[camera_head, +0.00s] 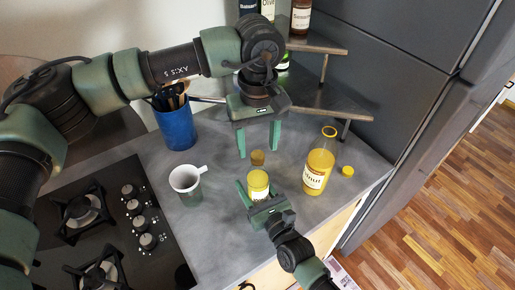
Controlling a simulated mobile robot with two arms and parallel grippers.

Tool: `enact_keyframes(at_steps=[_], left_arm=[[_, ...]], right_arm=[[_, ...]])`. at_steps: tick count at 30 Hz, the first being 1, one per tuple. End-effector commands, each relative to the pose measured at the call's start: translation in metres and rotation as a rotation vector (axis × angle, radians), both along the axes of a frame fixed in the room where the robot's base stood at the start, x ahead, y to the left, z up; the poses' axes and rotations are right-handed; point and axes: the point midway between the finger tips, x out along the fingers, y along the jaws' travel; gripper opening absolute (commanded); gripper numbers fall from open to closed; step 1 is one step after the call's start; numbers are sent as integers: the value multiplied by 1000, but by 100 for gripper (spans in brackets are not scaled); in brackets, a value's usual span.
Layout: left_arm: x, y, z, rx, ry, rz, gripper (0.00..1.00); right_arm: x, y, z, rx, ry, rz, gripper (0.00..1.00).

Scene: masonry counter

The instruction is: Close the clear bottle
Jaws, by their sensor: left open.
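A small clear bottle (258,181) with yellow contents and a pale label stands on the grey counter. A brown cork-like stopper (257,158) shows just above it; whether it touches the bottle's neck I cannot tell. My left gripper (258,152) is open, pointing down, with its fingers on either side of the stopper and apart from it. My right gripper (259,194) comes from the front, with its fingers around the small bottle. Its palm hides the bottle's lower part, and whether the fingers press on it is unclear.
A taller yellow bottle (318,172) stands to the right, with a yellow cap (347,171) beside it. A shelf (325,104) with bottles stands behind.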

Motion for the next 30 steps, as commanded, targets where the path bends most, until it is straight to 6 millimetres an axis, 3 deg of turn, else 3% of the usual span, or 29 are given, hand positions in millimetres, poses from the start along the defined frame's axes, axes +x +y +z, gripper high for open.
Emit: enact_keyframes(at_steps=[6, 12, 18, 25, 26, 28, 30], left_arm=[[1, 0, 50, -1, -3, 0, 55], [1, 0, 82, 0, -2, 0, 55], [0, 0, 93, 1, 0, -1, 55], [0, 0, 94, 1, 0, -1, 55], [0, 0, 94, 1, 0, -1, 55], [0, 0, 94, 1, 0, -1, 55], [0, 0, 94, 1, 0, -1, 55]], right_arm=[[0, 0, -1, 0, 2, 0, 0], [0, 0, -1, 0, 2, 0, 0], [0, 0, -1, 0, 2, 0, 0], [0, 0, -1, 0, 2, 0, 0], [0, 0, -1, 0, 2, 0, 56], [0, 0, -1, 0, 2, 0, 75], [0, 0, -1, 0, 1, 0, 78]])
